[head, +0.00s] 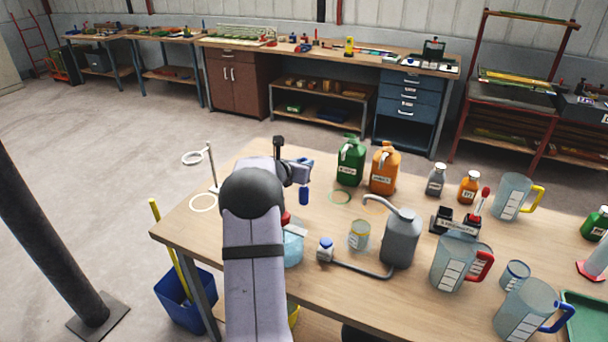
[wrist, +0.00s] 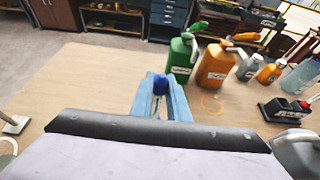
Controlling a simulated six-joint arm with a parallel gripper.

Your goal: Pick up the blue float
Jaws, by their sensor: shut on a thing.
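The blue float (head: 303,196) is a small dark blue cylinder, held upright above the wooden table. My gripper (head: 301,171) is shut on its upper part, with the lower part hanging below the jaws. In the wrist view, the light blue jaws of my gripper (wrist: 162,97) have the dark blue float (wrist: 160,85) between them. Its lower end is hidden there.
A green jug (head: 350,163) and an orange jug (head: 385,170) stand to the right. A grey spouted can (head: 402,240), a small jar (head: 359,235) and several measuring jugs stand nearer. A ring stand (head: 212,165) is at left. The table around the float is clear.

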